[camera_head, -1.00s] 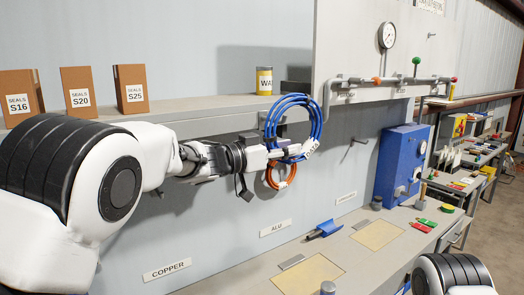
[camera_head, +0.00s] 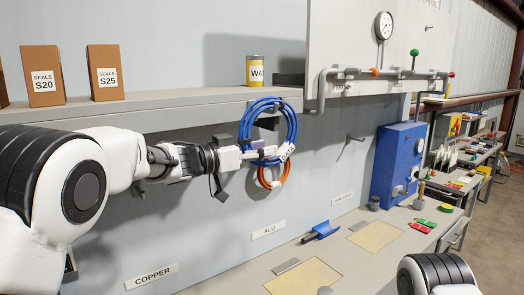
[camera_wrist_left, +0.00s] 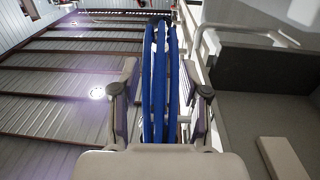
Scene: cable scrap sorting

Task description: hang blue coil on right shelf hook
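The blue coil (camera_head: 292,118) is a ring of several blue strands with a white tag, held in the air in front of the wall below the shelf. An orange coil (camera_head: 284,178) hangs lower, partly hidden behind the blue coil and gripper. My right gripper is out of view.
The shelf (camera_head: 190,113) carries boxes and a yellow can (camera_head: 255,71). A blue machine (camera_head: 397,165) stands right of the hook.

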